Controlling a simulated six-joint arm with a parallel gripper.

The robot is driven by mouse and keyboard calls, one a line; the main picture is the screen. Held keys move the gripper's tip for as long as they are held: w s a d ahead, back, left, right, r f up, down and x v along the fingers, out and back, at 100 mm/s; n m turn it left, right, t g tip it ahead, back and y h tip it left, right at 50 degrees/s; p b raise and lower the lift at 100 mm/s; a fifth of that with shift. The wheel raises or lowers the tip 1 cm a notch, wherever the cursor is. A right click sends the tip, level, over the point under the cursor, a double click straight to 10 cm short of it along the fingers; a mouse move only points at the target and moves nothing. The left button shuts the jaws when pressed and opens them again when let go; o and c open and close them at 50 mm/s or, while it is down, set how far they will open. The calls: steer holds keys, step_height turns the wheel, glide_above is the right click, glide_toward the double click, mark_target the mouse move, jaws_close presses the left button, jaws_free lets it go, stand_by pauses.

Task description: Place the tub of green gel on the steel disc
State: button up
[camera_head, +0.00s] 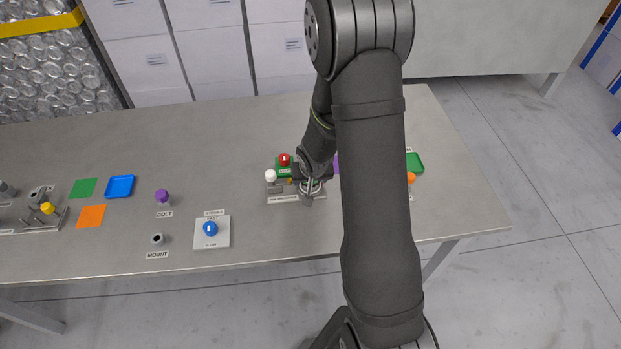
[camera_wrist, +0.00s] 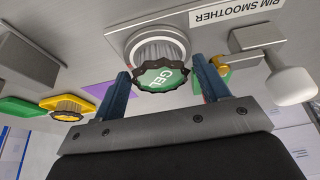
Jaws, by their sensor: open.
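The tub of green gel (camera_wrist: 157,78) shows in the wrist view with its green "GEL" face and dark scalloped rim toward me. It stands at a round pale disc (camera_wrist: 135,40), apparently the steel disc, on the plate labelled "RIM SMOOTHER". Whether it rests on the disc fully I cannot tell. My gripper (camera_wrist: 161,72) is open, with one blue finger on each side of the tub; contact is unclear. In the head view my gripper (camera_head: 312,186) is over the rim smoother plate and hides the tub and disc.
A lever with a white knob (camera_wrist: 291,85) stands close beside my right finger in the wrist view. A yellow dark-rimmed piece (camera_wrist: 67,106) is to the left. In the head view, a red piece (camera_head: 284,160) is behind the plate. Bare table lies in front.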

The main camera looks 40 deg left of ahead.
steer(key=shift+r, duration=0.1)
steer(key=v, duration=1.2)
stand_by(0.4)
steer(key=x, duration=1.2)
stand_by(0.4)
